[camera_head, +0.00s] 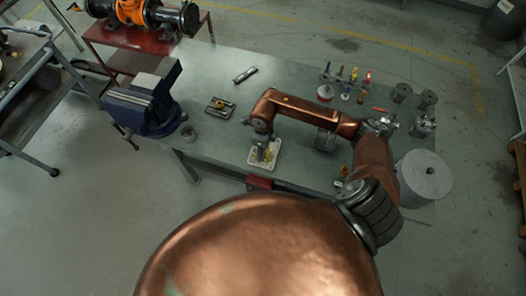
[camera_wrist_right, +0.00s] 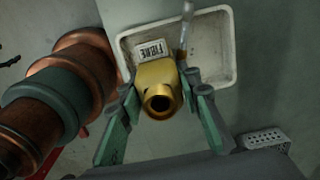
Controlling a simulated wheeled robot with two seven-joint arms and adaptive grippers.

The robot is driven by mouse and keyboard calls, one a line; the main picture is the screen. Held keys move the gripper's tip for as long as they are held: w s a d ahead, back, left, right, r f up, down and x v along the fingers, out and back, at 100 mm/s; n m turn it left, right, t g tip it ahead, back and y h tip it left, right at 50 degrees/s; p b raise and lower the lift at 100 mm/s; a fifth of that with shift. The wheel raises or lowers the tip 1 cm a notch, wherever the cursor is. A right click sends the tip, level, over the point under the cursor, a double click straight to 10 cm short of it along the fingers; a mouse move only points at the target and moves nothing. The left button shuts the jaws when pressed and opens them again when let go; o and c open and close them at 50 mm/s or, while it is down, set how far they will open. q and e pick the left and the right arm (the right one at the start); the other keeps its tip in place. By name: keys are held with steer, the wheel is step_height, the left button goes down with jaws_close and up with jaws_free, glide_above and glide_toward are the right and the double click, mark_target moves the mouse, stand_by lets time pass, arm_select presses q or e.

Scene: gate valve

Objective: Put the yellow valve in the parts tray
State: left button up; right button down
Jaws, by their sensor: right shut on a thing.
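The yellow valve (camera_wrist_right: 158,88) is between the fingers of my right gripper (camera_wrist_right: 161,98) in the right wrist view, its round open end facing the camera. The gripper is shut on it. The white parts tray (camera_wrist_right: 225,30) is behind the valve and shows a label and a thin metal rod. In the head view my right gripper (camera_head: 265,148) points down over the parts tray (camera_head: 255,164) near the table's front edge. I cannot tell whether the valve touches the tray floor. My left gripper is out of view.
A blue vise (camera_head: 145,98) stands at the table's left end. A dark fixture (camera_head: 219,106) and a metal tool (camera_head: 245,75) lie on the table. Bottles and screwdrivers (camera_head: 345,82) stand at the back right, with metal cylinders (camera_head: 402,92) beside them.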

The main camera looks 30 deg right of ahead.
steer(key=shift+f, duration=0.65)
steer(key=shift+f, duration=0.1)
steer(key=c, duration=1.4)
jaws_free()
step_height(320, 180, up, 12)
steer(key=b, duration=0.1)
